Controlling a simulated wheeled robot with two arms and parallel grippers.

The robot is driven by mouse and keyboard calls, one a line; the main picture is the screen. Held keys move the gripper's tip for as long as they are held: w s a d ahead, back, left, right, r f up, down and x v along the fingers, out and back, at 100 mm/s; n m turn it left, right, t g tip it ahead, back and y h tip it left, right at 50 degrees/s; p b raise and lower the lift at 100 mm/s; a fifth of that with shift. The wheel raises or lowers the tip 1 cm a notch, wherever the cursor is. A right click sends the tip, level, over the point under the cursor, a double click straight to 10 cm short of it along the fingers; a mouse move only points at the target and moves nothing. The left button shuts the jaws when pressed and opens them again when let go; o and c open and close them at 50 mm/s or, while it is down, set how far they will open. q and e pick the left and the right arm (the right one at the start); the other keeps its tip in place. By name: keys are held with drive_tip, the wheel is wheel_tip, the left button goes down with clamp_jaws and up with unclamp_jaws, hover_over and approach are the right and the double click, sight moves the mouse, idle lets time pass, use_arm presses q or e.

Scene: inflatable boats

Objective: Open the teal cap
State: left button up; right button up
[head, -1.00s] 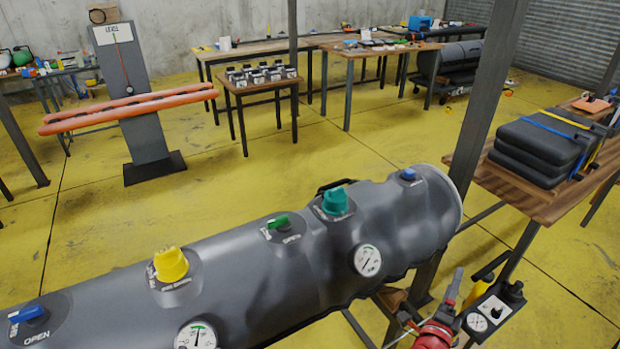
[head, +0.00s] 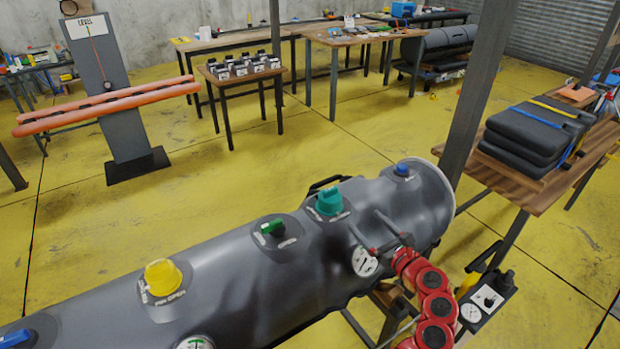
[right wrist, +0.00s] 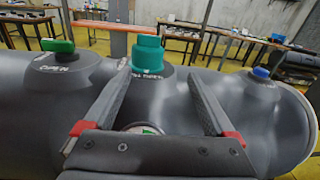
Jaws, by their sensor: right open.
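The teal cap (head: 329,201) stands on top of the grey inflatable tube (head: 235,262), on a round dark base with white lettering. It also shows in the right wrist view (right wrist: 149,50), beyond and between my fingers. My right gripper (head: 364,224) is open and empty. Its two fingers point toward the teal cap from the near right side, apart from it. In the right wrist view the open fingers (right wrist: 157,82) frame the tube's side below the cap. My left gripper is not in view.
Also on the tube are a green valve (head: 272,228), a yellow cap (head: 163,277), a blue knob (head: 401,169) and a white gauge (head: 363,263) partly behind my right gripper. A grey post (head: 474,90) rises behind the tube's right end.

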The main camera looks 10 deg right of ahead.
sight(331, 191)
drive_tip(key=shift+y, duration=0.8)
drive_tip(key=x, duration=0.5)
drive_tip(key=a+r+p+x, duration=0.1)
drive_tip(key=x, duration=0.5)
drive_tip(key=p+x, duration=0.1)
drive_tip(key=x, duration=0.4)
drive_tip(key=shift+s+a+r, duration=0.1)
drive_tip(key=shift+a+r, duration=0.15)
drive_tip(key=shift+r, duration=0.15)
drive_tip(key=shift+x, duration=0.85)
drive_tip(key=shift+d, duration=0.1)
drive_tip(key=shift+c, duration=0.3)
clamp_jaws()
